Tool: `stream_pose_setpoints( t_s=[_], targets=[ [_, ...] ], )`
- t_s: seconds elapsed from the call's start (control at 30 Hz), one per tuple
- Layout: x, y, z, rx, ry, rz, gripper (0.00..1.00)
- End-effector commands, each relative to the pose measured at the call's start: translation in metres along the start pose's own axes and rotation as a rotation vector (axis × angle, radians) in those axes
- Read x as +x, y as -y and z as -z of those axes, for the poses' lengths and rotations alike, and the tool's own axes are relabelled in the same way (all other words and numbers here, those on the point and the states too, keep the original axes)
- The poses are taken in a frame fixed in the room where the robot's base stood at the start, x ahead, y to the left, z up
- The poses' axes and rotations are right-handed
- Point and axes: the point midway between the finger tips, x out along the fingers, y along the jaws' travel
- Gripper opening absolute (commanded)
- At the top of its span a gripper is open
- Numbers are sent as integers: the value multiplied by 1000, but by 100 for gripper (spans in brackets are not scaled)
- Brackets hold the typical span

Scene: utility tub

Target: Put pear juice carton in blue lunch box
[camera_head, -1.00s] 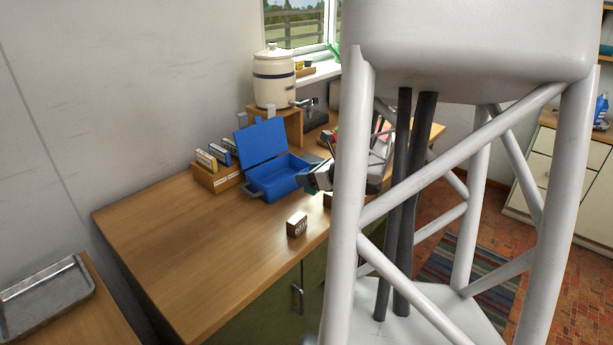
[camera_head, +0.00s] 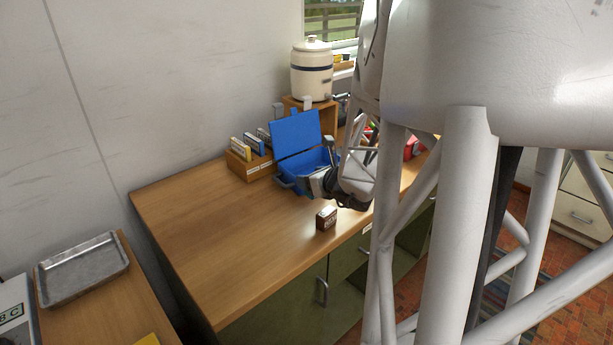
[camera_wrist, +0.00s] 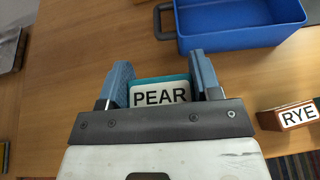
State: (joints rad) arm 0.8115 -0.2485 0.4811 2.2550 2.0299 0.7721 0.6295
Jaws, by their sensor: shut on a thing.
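The pear juice carton (camera_wrist: 160,95), white with a teal edge and the word PEAR, is between the two blue fingers of my gripper (camera_wrist: 160,82) in the wrist view. My gripper is shut on it. The open blue lunch box (camera_wrist: 240,42) is just beyond and to the right of the carton in the wrist view, and the carton is outside it there. In the head view the lunch box (camera_head: 296,134) stands with its lid raised, and my gripper (camera_head: 318,183) is at its front side, partly covering it. The carton is hard to make out there.
A small brown box marked RYE (camera_wrist: 297,115) stands on the counter near my gripper. A wooden holder (camera_head: 250,165) with several cartons stands left of the lunch box. A crock (camera_head: 311,70) sits on a wooden stand behind. The counter's left part (camera_head: 200,220) is clear.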

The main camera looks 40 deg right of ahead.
Motion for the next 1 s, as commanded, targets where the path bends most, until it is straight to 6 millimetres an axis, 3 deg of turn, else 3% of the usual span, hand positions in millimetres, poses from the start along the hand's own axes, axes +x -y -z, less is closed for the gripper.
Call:
stream_pose_setpoints(
  t_s=[0.63, 1.0],
  targets=[
    [4, -3, 0, 5, -3, 9, 33],
    [35, 15, -9, 5, -3, 8, 33]
  ],
)
